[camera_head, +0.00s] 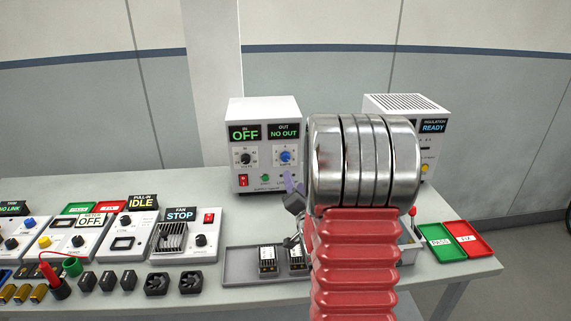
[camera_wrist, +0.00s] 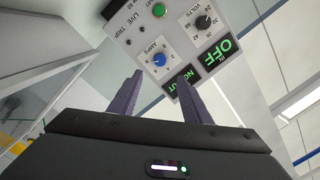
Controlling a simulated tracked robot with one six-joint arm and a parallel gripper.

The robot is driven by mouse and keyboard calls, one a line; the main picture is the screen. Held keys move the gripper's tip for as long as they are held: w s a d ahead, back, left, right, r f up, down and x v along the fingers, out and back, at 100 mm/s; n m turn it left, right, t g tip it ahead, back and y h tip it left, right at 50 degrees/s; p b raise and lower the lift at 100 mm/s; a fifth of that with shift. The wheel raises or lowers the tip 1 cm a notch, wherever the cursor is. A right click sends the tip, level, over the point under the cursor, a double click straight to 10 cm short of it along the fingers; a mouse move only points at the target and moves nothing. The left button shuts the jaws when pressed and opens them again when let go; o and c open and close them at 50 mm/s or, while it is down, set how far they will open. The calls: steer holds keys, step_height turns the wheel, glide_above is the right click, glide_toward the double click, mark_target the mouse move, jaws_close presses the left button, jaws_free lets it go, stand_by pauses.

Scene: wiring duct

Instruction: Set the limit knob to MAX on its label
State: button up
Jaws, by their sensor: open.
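The white supply box (camera_head: 268,115) stands at the back of the bench, with displays reading OFF and NO OUT. Its blue knob (camera_head: 285,157) is at the right of its front panel. In the wrist view the blue knob (camera_wrist: 158,60) sits under the word AMPS, with small numbers around it. No MAX mark is readable, and I cannot confirm which knob is the limit knob. A black VOLTS knob (camera_wrist: 203,23) is beside it. My gripper (camera_wrist: 160,79) is open and empty, its purple fingers pointing toward the blue knob, apparently short of it. My arm hides most of the gripper in the head view.
Several small panels with knobs, including the FAN panel (camera_head: 188,237), line the bench's left. A grey tray (camera_head: 240,266) holds small modules in front of the supply. The INSULATION box (camera_head: 433,146) stands behind my arm. Green (camera_head: 437,243) and red (camera_head: 466,239) trays lie right.

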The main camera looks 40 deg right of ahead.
mark_target(285, 159)
steer(key=x, duration=1.3)
steer(key=shift+w+d, duration=0.15)
steer(key=shift+w, duration=0.15)
steer(key=c, duration=1)
steer(key=shift+c, duration=0.2)
